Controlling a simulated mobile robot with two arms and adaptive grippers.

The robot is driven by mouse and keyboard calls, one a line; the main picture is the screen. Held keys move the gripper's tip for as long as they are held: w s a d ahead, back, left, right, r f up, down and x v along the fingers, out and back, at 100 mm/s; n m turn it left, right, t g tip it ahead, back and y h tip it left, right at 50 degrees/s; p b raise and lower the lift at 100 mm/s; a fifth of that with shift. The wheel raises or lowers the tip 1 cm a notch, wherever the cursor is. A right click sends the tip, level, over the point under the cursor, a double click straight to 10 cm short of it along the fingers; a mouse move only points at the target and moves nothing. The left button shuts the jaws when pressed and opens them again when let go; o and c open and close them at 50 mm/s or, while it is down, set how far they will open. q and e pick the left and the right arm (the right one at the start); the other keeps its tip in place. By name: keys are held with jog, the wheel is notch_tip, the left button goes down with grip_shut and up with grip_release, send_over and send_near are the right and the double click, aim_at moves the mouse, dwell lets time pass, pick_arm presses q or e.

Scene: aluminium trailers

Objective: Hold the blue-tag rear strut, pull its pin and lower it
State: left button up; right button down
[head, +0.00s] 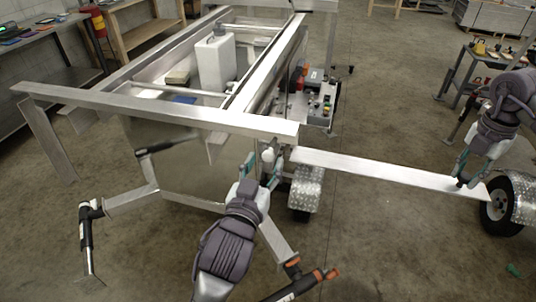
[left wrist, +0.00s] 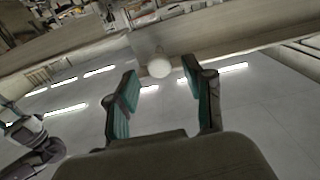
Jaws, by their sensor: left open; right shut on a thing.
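A long flat aluminium strut (head: 385,167) reaches out to the right from the trailer frame's near corner, roughly level. I see no blue tag on it. My right gripper (head: 472,183) is shut on its far right end. A pale round knob (head: 267,156), seemingly the pin's head, sits below the frame corner by the strut's inner end. My left gripper (head: 263,167) is open just below that corner, fingers pointing up. In the left wrist view the knob (left wrist: 159,68) shows between the open fingertips (left wrist: 160,82), apparently not gripped.
The aluminium trailer frame (head: 160,108) fills the left, with a white canister (head: 215,62) inside. Another wheel (head: 499,218) is at the right. Floor below the strut is mostly clear.

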aim_at(267, 157)
pick_arm(q)
jog(key=shift+x, duration=1.7)
grip_shut()
